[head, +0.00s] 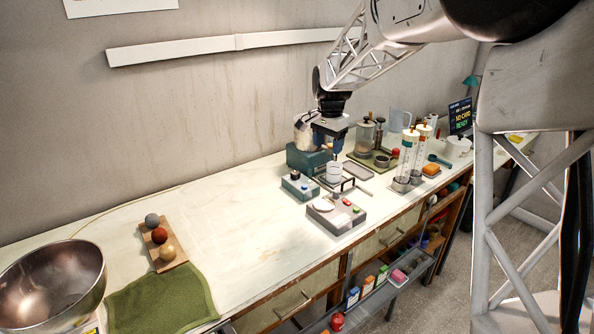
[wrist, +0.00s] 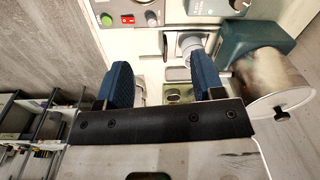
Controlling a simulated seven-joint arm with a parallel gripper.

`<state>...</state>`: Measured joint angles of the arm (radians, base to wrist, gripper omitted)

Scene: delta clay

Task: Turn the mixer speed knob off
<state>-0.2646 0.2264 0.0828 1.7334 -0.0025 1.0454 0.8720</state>
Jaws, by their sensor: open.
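My gripper (head: 335,150) points down above the work area at the middle of the bench, its jaws apart. In the wrist view its two blue fingers (wrist: 163,82) stand open with nothing held between them. A small teal control box (head: 300,188) with a dark knob (head: 295,175) on top stands left of the gripper. A teal machine (head: 303,160) with a metal drum (wrist: 277,85) stands close behind the gripper.
A grey box (head: 336,215) with coloured buttons is in front. Glass cylinders (head: 407,160) and jars crowd the right. The bench's left middle is clear, before a ball rack (head: 170,252), green cloth (head: 160,300) and metal bowl (head: 52,280).

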